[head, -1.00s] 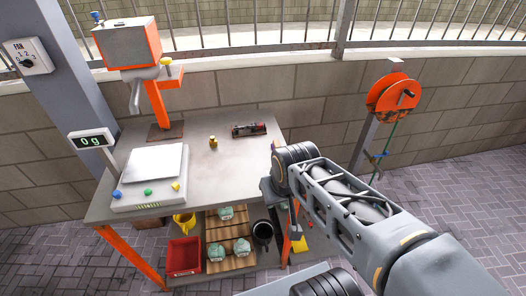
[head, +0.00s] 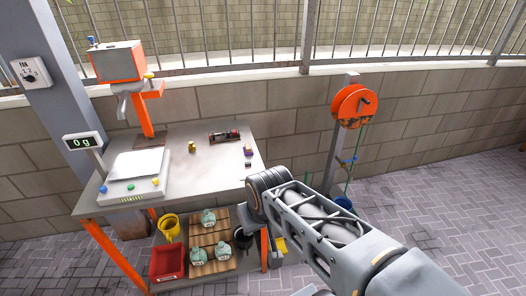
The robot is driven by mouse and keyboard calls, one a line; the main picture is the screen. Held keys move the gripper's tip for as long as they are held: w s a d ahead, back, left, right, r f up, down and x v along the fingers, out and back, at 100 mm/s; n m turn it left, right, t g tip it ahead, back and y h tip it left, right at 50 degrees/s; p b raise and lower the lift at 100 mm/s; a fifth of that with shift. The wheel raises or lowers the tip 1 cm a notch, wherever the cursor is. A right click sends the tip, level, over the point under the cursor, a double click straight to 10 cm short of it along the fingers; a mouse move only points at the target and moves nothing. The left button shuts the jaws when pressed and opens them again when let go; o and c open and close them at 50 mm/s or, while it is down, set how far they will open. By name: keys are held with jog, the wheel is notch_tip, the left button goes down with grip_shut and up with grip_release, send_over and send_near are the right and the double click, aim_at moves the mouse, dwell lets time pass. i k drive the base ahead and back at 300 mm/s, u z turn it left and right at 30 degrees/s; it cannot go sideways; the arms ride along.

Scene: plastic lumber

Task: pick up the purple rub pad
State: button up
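A small purplish block (head: 248,151), which looks like the rub pad, lies near the right edge of the grey worktable (head: 165,195). It is too small to make out in detail. My arm reaches in from the lower right, and its wrist end is just below the table's right edge, apart from the block. My gripper's fingers are hidden behind the arm, so I cannot see whether they are open or hold anything.
A scale (head: 137,165) reading 0 g, a small brass piece (head: 192,147) and a dark device (head: 225,136) are on the table. An orange-headed stand (head: 120,62) is at the back left. An orange reel (head: 353,106) stands right.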

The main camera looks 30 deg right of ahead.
aim_at(248, 150)
jog(key=z, duration=0.4)
jog(key=i, duration=1)
